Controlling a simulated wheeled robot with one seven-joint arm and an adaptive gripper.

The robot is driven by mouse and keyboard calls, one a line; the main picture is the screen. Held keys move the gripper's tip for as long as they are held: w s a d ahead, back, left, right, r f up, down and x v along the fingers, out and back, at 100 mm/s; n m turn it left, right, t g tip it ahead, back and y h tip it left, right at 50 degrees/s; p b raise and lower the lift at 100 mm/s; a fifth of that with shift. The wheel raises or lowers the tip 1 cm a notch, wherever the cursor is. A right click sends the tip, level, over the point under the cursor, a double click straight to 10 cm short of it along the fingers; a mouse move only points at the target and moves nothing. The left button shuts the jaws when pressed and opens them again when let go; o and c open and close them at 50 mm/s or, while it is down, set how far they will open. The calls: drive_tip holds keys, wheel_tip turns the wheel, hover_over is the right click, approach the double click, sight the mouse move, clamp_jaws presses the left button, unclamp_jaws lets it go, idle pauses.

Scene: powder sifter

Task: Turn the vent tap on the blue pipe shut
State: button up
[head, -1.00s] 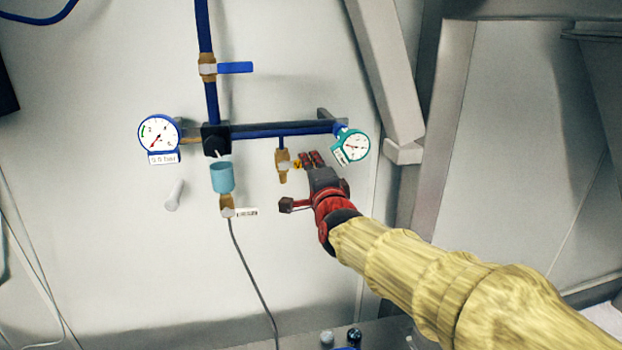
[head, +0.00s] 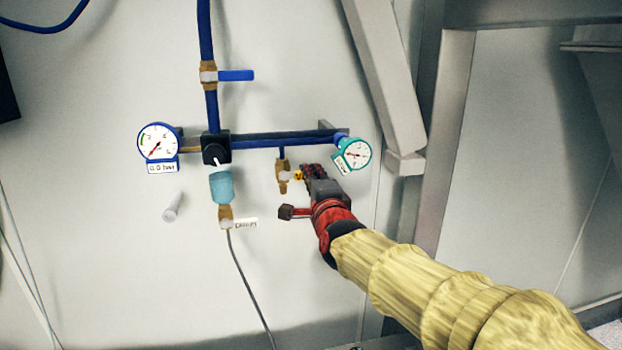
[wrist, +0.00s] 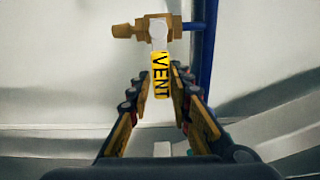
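The vent tap (head: 283,177) is a small brass valve under a short blue branch pipe (head: 282,152). Its handle has a white base and a yellow sleeve marked VENT (wrist: 161,76); it stands across the brass body (wrist: 126,31) in the wrist view. In the head view only a bit of yellow shows beside my fingers. My gripper (wrist: 160,84) is open, with one finger on each side of the handle's end. Gaps show between handle and both fingers. In the head view my gripper (head: 306,174) is just right of the tap.
A blue-handled valve (head: 236,75) sits on the upper pipe. A black knob (head: 216,150), a left gauge (head: 158,141) and a teal gauge (head: 353,154) close above my gripper stand nearby. A grey frame post (head: 440,130) is at the right.

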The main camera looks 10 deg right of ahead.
drive_tip(key=o, duration=0.3)
drive_tip(key=s, duration=1.2)
idle(0.3)
drive_tip(key=s+a+f+n+g+y, duration=0.1)
drive_tip(key=s+a+f+n+g, duration=0.1)
drive_tip(key=s+f+n+g, duration=0.35)
drive_tip(key=s+a+f+n+g+y, duration=0.2)
drive_tip(key=s+a+f+n, duration=0.1)
drive_tip(key=f+n, duration=0.55)
drive_tip(key=s+d+f+n+g+h, duration=0.1)
drive_tip(key=s+d+f, duration=0.2)
drive_tip(key=s, duration=0.3)
drive_tip(key=s+d+f+n+g+h, duration=0.1)
drive_tip(key=s+d+f+g, duration=0.1)
drive_tip(key=s, duration=0.4)
drive_tip(key=s+d+f+n+g+h, duration=0.1)
drive_tip(key=s+d+f+n+g, duration=0.1)
drive_tip(key=s+d+f, duration=0.2)
drive_tip(key=shift+s+f, duration=0.25)
drive_tip(key=shift+s, duration=0.8)
